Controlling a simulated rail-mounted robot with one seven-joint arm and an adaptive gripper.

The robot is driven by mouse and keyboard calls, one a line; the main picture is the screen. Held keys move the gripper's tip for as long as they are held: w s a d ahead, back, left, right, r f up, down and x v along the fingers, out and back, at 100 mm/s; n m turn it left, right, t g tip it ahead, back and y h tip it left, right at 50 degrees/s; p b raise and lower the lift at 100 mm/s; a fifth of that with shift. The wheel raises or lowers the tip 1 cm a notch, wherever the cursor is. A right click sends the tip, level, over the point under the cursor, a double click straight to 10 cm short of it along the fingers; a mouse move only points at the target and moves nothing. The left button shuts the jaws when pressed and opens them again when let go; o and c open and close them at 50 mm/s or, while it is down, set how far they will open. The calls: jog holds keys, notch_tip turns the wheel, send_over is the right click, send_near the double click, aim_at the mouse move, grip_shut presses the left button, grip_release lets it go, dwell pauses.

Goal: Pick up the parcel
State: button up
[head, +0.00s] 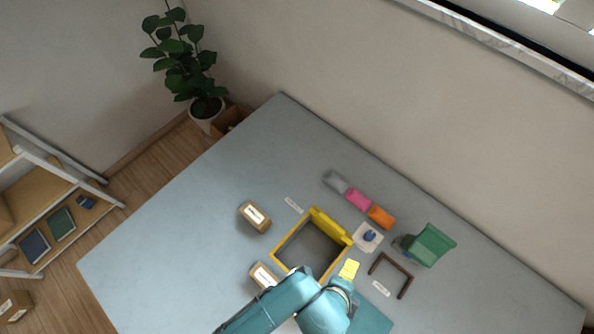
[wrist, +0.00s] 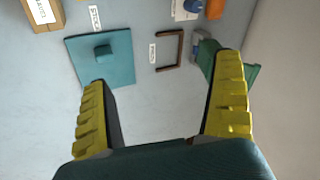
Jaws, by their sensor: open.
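Two brown box-shaped parcels with white labels are on the grey table in the head view. One parcel (head: 255,216) lies left of the yellow-rimmed tray (head: 285,234); the other parcel (head: 262,272) is nearer my arm and partly hidden by it. A brown labelled parcel (wrist: 44,16) also shows at the top left of the wrist view, cut off by the edge. My gripper (wrist: 160,108) is open and empty, its yellow fingers spread over bare table, away from the parcels. In the head view, a yellow finger (head: 349,270) shows beyond the teal arm.
A teal square plate with a raised block (wrist: 118,70) lies beyond the left finger. A brown U-shaped frame (head: 376,263), a green holder (head: 433,244) and a white pad with a blue item (head: 366,237) stand right of the tray. Grey, pink (head: 358,199) and orange blocks line up behind.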

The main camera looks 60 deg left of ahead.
jog(key=s+d+f+m+g+b, duration=0.1)
jog(key=s+f+g, duration=0.1)
jog(key=s+f, duration=0.5)
jog(key=s+d+f+m+g+h+b, duration=0.1)
jog(key=s+f+m+g, duration=0.1)
jog(key=s+f, duration=0.5)
jog(key=shift+f+g+b, duration=0.15)
jog(key=shift+g+b, duration=0.15)
jog(key=shift+b, duration=0.1)
jog(key=shift+s+f, duration=0.1)
jog(key=shift+f, duration=0.05)
